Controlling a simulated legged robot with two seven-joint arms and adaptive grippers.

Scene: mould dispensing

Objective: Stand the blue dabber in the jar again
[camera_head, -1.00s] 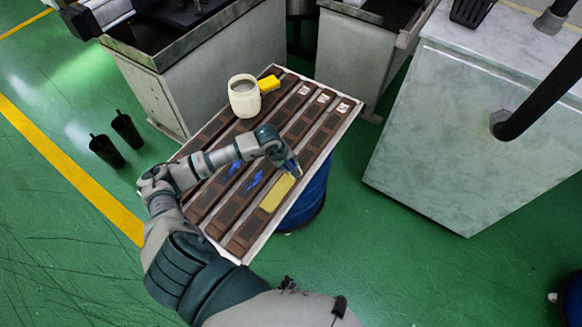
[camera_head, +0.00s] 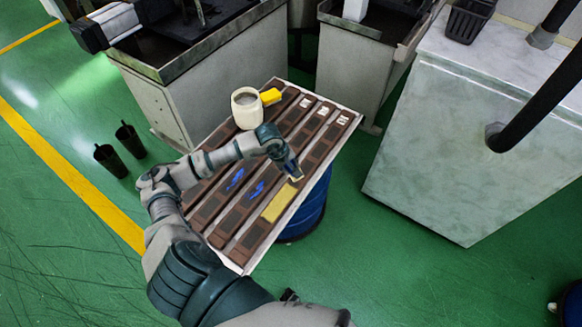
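A cream jar (camera_head: 246,110) stands upright at the far left part of the slatted board (camera_head: 345,128). My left arm reaches over the board from below, and its gripper (camera_head: 294,170) points down over the right-hand part, just above a yellow strip (camera_head: 279,203). The fingers are small and dark; whether they are open or shut is unclear. A small pale bit shows at the fingertips. I cannot make out a blue dabber for certain. Blue marks (camera_head: 256,188) show on the middle brown bars. My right gripper is not in view.
A yellow block (camera_head: 271,96) sits beside the jar. The board rests over a blue drum (camera_head: 304,220). Two black cups (camera_head: 110,160) stand on the green floor at left. Grey cabinets (camera_head: 470,150) stand behind and at right.

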